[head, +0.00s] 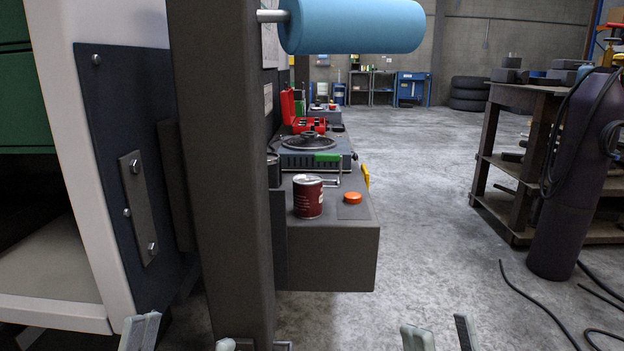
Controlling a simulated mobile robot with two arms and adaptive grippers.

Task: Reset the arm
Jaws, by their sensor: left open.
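My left gripper (185,340) is low at the bottom left edge of the head view, in front of the dark upright post. Its fingertips are spread apart and nothing shows between them; most of it is cut off by the frame. My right gripper (441,335) is at the bottom edge, right of centre, over bare floor. Its two fingertips stand apart with only floor between them. Both arms are otherwise out of view.
A dark post (222,180) and a blue roll (352,25) stand close at the left. Behind them a grey bench (325,260) bears a dark red can (308,196) and an orange cap (352,198). A purple cylinder (570,190) with hoses stands right. Middle floor is clear.

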